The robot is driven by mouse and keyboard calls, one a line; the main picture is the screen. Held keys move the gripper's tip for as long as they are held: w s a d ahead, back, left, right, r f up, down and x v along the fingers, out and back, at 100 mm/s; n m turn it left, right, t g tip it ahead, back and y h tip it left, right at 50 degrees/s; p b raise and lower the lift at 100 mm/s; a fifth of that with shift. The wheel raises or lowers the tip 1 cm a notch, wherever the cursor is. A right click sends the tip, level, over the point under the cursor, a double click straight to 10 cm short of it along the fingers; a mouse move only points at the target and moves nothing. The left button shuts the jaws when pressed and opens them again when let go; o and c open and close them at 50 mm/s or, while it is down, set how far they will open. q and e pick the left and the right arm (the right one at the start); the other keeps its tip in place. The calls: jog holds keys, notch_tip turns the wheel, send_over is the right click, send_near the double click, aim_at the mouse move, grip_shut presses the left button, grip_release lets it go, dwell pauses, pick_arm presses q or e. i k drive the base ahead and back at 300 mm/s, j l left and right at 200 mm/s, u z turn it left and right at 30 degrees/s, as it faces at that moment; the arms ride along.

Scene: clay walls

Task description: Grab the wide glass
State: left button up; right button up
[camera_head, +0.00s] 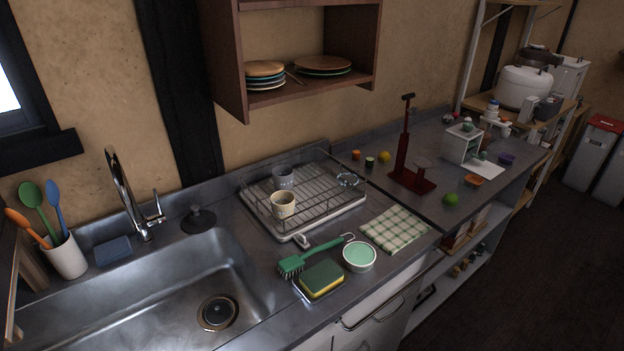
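A small clear, glass-like thing (347,180) shows at the right end of the wire dish rack (318,219). It may be the wide glass, but it is too small to tell its shape or whether it is upright. A cream cup (283,206) stands at the rack's left front, and a grey patterned cup (283,178) stands behind it. Neither of my grippers is in view.
The sink (150,290) and tap (128,195) lie left of the rack. A green brush (318,254), sponge (322,279), bowl (359,257) and checked cloth (395,229) lie in front. A shelf (310,95) with plates hangs above.

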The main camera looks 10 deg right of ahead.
aim_at(347, 174)
jog(key=i+l+u, duration=0.1)
jog(key=l+u, duration=0.3)
jog(key=l, duration=0.75)
jog(key=k+l+u, duration=0.1)
jog(key=l+u, duration=0.3)
jog(key=l, duration=0.7)
